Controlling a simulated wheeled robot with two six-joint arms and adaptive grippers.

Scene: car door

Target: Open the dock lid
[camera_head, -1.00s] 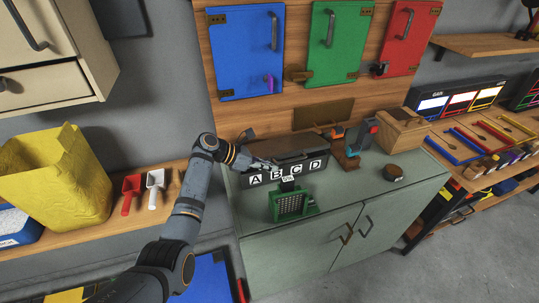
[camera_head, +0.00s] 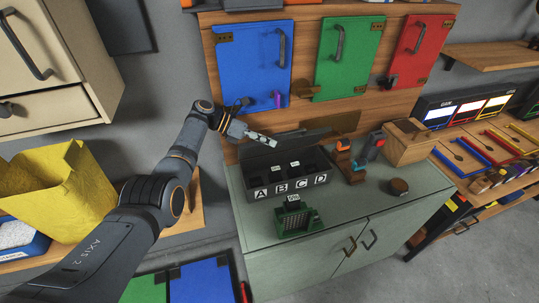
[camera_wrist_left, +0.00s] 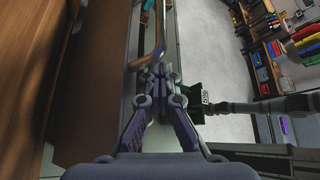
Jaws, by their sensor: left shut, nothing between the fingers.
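The dock is a dark box (camera_head: 253,183) on the green cabinet top, with white letters A, B, C and D on its front. Its lid (camera_head: 297,148) stands raised at the back, and dark open compartments with small white labels show inside. My left gripper (camera_head: 273,143) is at the upper left of the raised lid. In the left wrist view its fingers (camera_wrist_left: 161,75) are shut and empty, close to a curved bar with an orange-brown edge. Whether they touch it I cannot tell. My right gripper is not seen in the head view.
A green gridded block (camera_head: 296,221) stands in front of the dock. A wooden box (camera_head: 408,143), a round dark knob-like object (camera_head: 398,187) and orange and blue items stand to the right. Blue (camera_head: 250,70), green and red doors are on the panel above.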

